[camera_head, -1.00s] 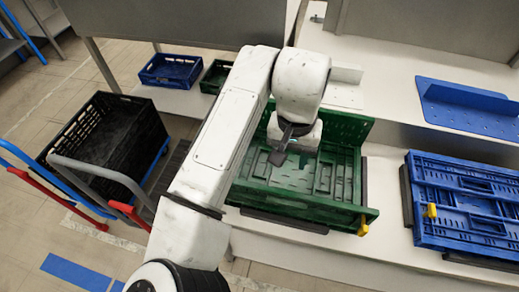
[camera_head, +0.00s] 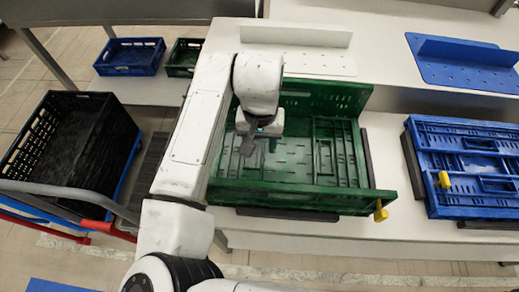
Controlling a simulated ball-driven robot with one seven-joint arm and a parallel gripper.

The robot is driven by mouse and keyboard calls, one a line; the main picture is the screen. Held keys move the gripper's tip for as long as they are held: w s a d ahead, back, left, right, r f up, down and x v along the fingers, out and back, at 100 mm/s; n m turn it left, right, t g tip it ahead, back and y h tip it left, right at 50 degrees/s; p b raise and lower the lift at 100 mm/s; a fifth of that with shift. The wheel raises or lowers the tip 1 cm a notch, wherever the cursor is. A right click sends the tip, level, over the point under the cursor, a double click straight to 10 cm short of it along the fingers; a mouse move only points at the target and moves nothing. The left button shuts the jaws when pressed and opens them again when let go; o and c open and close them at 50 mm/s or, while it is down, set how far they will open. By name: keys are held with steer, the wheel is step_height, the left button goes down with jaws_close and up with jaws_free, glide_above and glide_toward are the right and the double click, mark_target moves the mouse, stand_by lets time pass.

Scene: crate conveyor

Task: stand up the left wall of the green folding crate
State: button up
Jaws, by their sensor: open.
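The green folding crate (camera_head: 300,199) sits on the white bench in the middle of the head view. Its back wall (camera_head: 325,98) and front wall stand up. A right-hand panel (camera_head: 340,150) appears to lie flat inside. The left wall appears folded down at the left of the interior, but my arm and gripper hide much of that side. My gripper (camera_head: 261,145) is open, with its fingers over the left part of the crate interior. I cannot tell whether they touch the crate.
A folded blue crate (camera_head: 468,205) with a yellow latch is on the right. A blue perforated plate (camera_head: 465,62) lies behind it. A black crate (camera_head: 65,145) stands on a cart at the left. Small blue (camera_head: 130,57) and green (camera_head: 184,58) crates stand farther back.

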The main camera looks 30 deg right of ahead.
mark_target(260, 156)
steer(key=shift+f, duration=2.4)
jaws_close()
